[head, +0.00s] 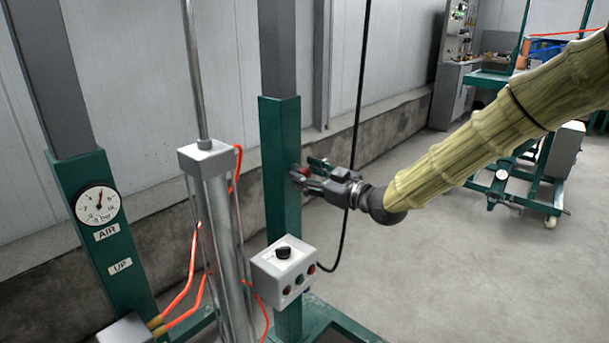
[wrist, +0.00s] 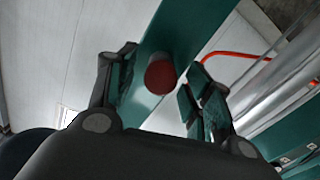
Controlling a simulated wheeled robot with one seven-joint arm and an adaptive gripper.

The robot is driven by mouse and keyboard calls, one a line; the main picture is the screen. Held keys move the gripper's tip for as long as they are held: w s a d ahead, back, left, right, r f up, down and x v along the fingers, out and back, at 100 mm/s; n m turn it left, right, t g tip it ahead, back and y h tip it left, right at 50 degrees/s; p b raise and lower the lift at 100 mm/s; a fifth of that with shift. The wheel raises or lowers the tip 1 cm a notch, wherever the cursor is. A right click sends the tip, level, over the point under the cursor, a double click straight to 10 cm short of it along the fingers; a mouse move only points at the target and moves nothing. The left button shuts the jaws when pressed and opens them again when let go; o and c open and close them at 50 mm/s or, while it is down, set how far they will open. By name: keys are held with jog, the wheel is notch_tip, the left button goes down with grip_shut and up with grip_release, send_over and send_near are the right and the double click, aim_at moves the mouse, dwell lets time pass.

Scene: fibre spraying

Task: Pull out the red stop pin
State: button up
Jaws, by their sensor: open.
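The red stop pin (wrist: 160,76) sticks out from the side of the green post (wrist: 182,28) in the wrist view. In the head view the pin (head: 304,171) shows as a small red spot on the post (head: 281,215), partly hidden by the fingers. My gripper (head: 306,173) is open at the post. In the wrist view the two fingers of my gripper (wrist: 160,90) stand on either side of the pin, with visible gaps to it. I cannot tell how deep the pin lies between the fingertips.
A grey control box (head: 284,270) with a black knob and buttons is mounted low on the post. A metal cylinder (head: 222,240) with orange hoses stands left of it. A pressure gauge (head: 97,205) is on the left post. Floor at right is mostly open.

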jog(key=shift+w+a, duration=0.35)
jog(key=shift+a, duration=0.15)
